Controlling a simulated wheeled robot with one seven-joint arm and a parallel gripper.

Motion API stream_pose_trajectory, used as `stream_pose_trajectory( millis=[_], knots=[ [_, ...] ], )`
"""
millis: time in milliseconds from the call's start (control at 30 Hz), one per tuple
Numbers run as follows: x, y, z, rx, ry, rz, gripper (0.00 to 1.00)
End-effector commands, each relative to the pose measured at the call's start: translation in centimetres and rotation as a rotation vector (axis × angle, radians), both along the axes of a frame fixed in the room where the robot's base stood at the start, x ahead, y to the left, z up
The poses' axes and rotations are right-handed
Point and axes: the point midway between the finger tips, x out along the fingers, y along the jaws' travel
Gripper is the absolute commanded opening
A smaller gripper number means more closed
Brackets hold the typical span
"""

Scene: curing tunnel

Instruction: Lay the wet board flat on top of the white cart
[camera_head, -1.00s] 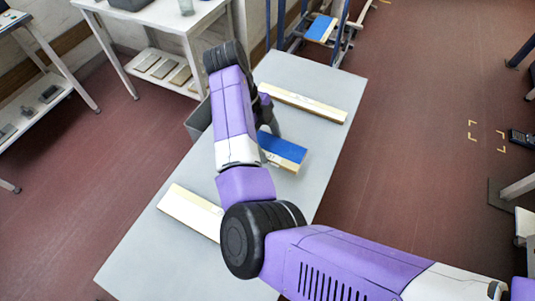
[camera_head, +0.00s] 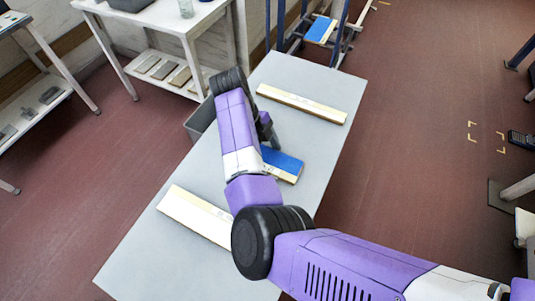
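The wet board (camera_head: 282,165), blue on top with a pale near edge, is over the grey table between two pale strips. Its left part is hidden behind my arm. I cannot tell whether it touches the table. My gripper (camera_head: 268,131) is dark and partly hidden by my wrist. Its fingers reach the far side of the board and appear shut on it, though the contact is not clear. A white two-tier stand (camera_head: 190,28) at the upper left may be the white cart; I see no wheels on it.
Pale strips lie on the grey table (camera_head: 150,255), one far (camera_head: 302,103) and one near (camera_head: 193,214). A grey bin (camera_head: 197,122) stands at the table's left edge. A blue-framed rack (camera_head: 337,42) holds another blue board (camera_head: 320,29). The red floor to the right is mostly clear.

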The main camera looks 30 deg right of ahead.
Motion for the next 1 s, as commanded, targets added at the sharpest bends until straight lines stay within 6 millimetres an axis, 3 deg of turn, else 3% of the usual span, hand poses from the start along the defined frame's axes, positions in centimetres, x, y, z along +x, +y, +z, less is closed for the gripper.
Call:
stream_pose_trajectory(
  millis=[67, 533, 1000],
  knots=[
    [0.0, 0.0, 0.0, 0.0, 0.0, 0.0, 0.94],
    [0.4, 0.2, 1.0, 0.0, -0.004, 0.0, 0.94],
    [3.1, 2.3, 9.5, 0.004, -0.004, 0.0, 0.94]
  ],
)
